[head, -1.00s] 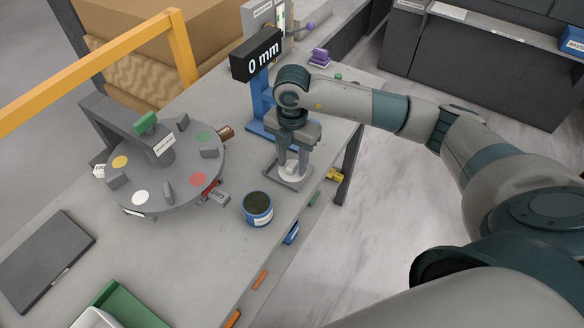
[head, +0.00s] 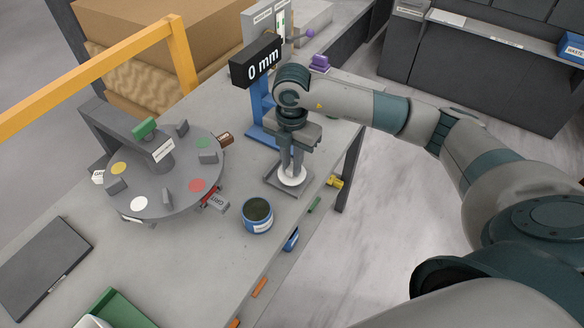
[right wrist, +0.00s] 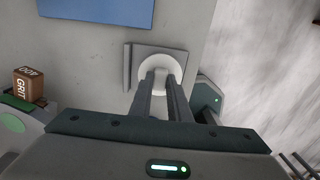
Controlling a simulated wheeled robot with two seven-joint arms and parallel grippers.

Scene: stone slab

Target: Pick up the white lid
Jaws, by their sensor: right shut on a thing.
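The white lid (head: 291,176) is a small round disc on a square grey plate (head: 276,186) near the table's right edge. My right gripper (head: 292,170) points down over it, its two fingers close together at the lid's middle. In the right wrist view the lid (right wrist: 160,64) shows as a white ring around the fingertips (right wrist: 160,76), over the grey plate (right wrist: 133,85). The right gripper is shut on the lid's middle part, which the fingers hide. Whether the lid is clear of the plate I cannot tell. My left gripper is not in view.
A blue open jar (head: 257,216) stands left of the plate. A grey turntable (head: 165,200) with coloured dots is further left. A blue stand with a "0 mm" display (head: 256,61) rises behind the gripper. A dark flat panel (head: 40,268) lies at front left.

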